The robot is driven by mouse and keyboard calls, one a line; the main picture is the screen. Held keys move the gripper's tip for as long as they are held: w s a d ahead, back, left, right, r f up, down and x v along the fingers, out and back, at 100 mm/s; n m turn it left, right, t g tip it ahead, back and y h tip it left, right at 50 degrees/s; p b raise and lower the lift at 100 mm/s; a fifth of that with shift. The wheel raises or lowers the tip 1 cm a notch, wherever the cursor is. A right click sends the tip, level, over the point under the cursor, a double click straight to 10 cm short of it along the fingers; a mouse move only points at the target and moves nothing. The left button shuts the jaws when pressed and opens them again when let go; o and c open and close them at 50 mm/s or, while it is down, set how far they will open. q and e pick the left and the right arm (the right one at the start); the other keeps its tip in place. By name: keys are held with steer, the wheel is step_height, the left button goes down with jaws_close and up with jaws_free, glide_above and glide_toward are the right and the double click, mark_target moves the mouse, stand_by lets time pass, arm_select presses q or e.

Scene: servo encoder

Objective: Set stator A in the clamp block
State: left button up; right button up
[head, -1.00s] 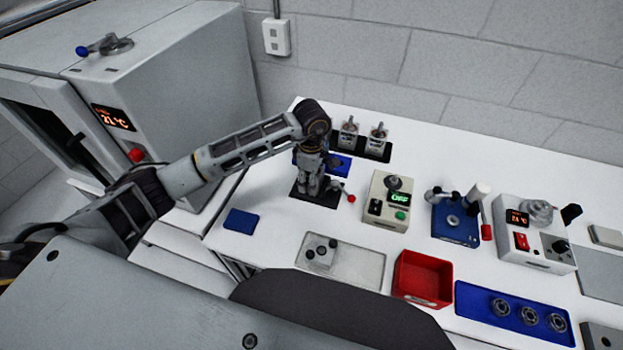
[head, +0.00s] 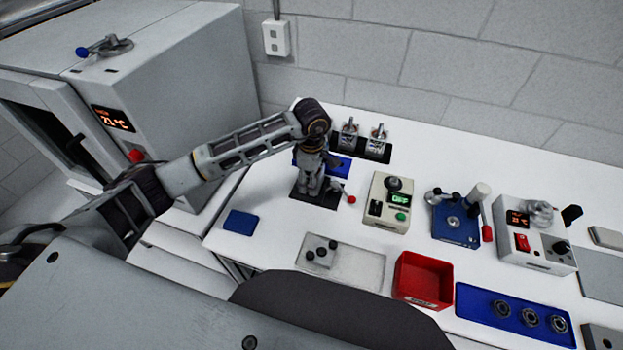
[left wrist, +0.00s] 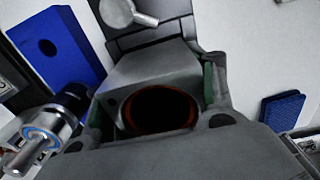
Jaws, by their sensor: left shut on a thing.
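My left gripper (head: 311,188) points down over the dark clamp block base (head: 318,204) on the white bench. It is shut on stator A. In the left wrist view, stator A (left wrist: 155,75) is a grey squarish body with a round dark bore ringed in copper-orange, held between the fingers (left wrist: 158,105). In the head view the gripper hides most of the stator and the clamp block, so I cannot tell how deep the stator sits. A lever with a red knob (head: 351,200) sticks out to the right of the clamp block. My right gripper is not in view.
A blue block (head: 341,167) stands just behind. Two silver motor-like parts (head: 348,135) are on a black stand at the back. A blue pad (head: 241,222) lies front left, a grey tray (head: 362,268) in front.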

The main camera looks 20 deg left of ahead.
arm_select(q)
steer(key=shift+f+b, duration=0.25)
steer(key=shift+b, duration=0.05)
steer(key=shift+r, duration=0.1)
steer(key=shift+r, duration=0.2)
stand_by(0.6)
steer(key=o, duration=1.6)
steer(key=shift+c, duration=0.2)
steer(key=o, duration=0.3)
steer(key=shift+f, duration=0.1)
steer(key=shift+r, duration=0.2)
